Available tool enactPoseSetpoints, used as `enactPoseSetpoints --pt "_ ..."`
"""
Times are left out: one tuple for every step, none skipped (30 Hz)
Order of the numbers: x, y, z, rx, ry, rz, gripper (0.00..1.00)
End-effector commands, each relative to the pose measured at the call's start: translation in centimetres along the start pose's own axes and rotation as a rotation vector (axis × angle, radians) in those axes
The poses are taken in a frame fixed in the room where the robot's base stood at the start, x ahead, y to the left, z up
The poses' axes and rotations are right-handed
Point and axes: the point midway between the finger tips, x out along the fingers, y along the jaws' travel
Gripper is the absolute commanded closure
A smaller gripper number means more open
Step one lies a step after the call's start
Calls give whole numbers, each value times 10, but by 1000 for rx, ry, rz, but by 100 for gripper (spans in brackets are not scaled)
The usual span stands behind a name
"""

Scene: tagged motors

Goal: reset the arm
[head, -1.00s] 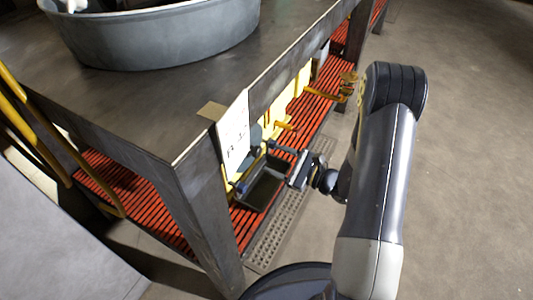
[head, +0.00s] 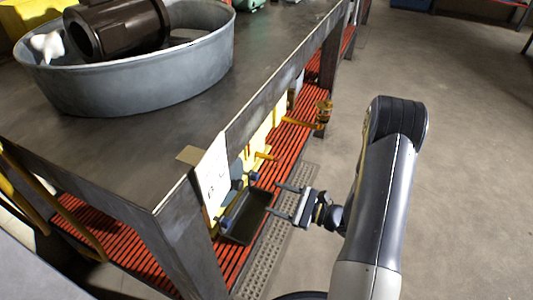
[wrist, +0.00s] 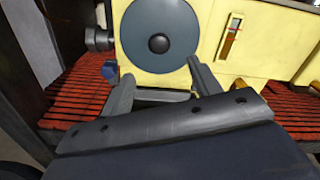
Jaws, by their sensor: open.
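My gripper (head: 277,199) is open and empty at the end of my arm, beside the table's lower shelf. Its two fingers point left, toward a black tray (head: 248,216) and the yellow machine (head: 249,158). In the wrist view my gripper (wrist: 160,74) shows two dark, spread fingers with nothing held between them. The yellow machine (wrist: 262,50) with a round grey disc (wrist: 160,28) is straight ahead of the fingers. I cannot tell from these views exactly how far apart they are.
A grey tub (head: 150,85) on top holds a black motor (head: 118,28). Red slats (head: 110,233) form the lower shelf. The concrete floor (head: 460,140) to the right is clear.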

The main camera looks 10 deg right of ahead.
Motion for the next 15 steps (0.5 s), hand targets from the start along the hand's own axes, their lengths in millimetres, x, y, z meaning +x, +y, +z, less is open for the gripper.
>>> enactPoseSetpoints --pt "4 0 0 -1 -1 3 41" --pt "6 1 0 -1 -1 4 41" --pt "10 1 0 -1 -2 5 41" --pt "13 1 -1 -1 -2 4 41" --pt "17 1 -1 -1 -2 5 41" --pt "23 2 -1 -1 -2 5 41" --pt "27 2 -1 -1 -2 6 41" --pt "32 2 -1 -1 -2 6 41" --pt "38 2 -1 -2 -1 6 41" --pt "43 2 -1 -2 -2 7 41" --pt "48 2 -1 -2 -2 6 41" --pt "54 2 -1 -2 -2 6 41" --pt "59 2 -1 -3 -2 5 41" --pt "64 2 -1 -3 -3 6 41" --pt "70 1 -1 -3 -2 5 41"
